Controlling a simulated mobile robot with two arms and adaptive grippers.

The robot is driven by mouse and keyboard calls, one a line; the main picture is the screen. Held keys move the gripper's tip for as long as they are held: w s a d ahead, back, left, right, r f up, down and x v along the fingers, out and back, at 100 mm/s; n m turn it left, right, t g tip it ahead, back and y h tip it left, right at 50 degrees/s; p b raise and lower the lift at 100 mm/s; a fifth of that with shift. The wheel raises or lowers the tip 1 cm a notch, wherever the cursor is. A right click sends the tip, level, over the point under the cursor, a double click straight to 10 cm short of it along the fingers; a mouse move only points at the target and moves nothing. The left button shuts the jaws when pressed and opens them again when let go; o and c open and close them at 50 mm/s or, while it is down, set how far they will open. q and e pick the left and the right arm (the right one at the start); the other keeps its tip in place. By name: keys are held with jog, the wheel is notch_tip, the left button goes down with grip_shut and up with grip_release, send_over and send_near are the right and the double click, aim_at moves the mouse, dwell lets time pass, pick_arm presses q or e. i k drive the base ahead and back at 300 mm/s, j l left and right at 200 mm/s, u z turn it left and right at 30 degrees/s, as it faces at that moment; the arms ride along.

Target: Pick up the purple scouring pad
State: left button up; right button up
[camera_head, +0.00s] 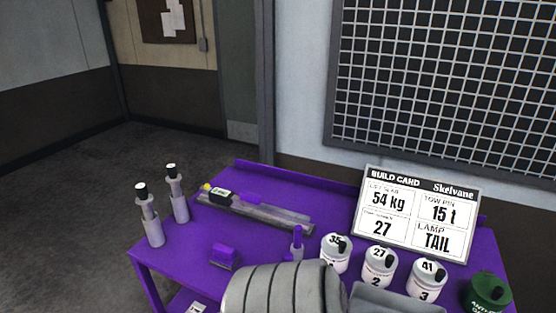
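A small purple block (224,256), which looks like the scouring pad, sits on the purple bench (190,256) at the front left. Its colour nearly matches the bench top, so its outline is hard to tell. Another purple piece (248,198) lies on the long grey tray (283,219) behind it, too small to identify surely. Neither of my grippers shows in the head view, and nothing is seen touching the block.
Two grey bottles (152,222) stand at the left edge. A purple upright item (297,243), several numbered white canisters (378,267), a green canister (487,292) and a build card (416,213) are to the right. A large grey ribbed body (280,290) fills the front middle.

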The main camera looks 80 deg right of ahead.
aim_at(226, 257)
jog(key=z, duration=2.35)
